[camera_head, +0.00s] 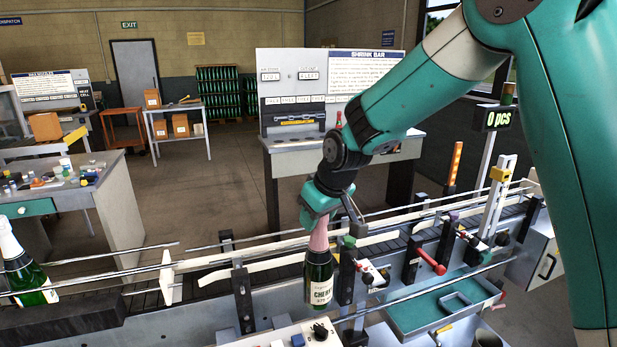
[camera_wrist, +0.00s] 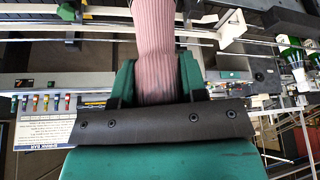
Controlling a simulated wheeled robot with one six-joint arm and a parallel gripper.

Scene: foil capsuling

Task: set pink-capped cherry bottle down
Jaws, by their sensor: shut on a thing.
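The pink-capped cherry bottle (camera_head: 319,277) is dark green with a pale label and a pink foil neck. It is upright at the near side of the conveyor (camera_head: 120,297), in front of the guide rails. My gripper (camera_head: 318,216) is above it, shut on the pink neck. In the wrist view the ribbed pink foil (camera_wrist: 155,50) runs between the two green fingers of my gripper (camera_wrist: 156,85).
A white-capped green bottle (camera_head: 22,265) stands on the conveyor at the far left. Rail posts (camera_head: 243,298), a red-handled clamp (camera_head: 430,262) and a green tray (camera_head: 440,305) are close by. A control box (camera_head: 285,335) with a black knob is in front.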

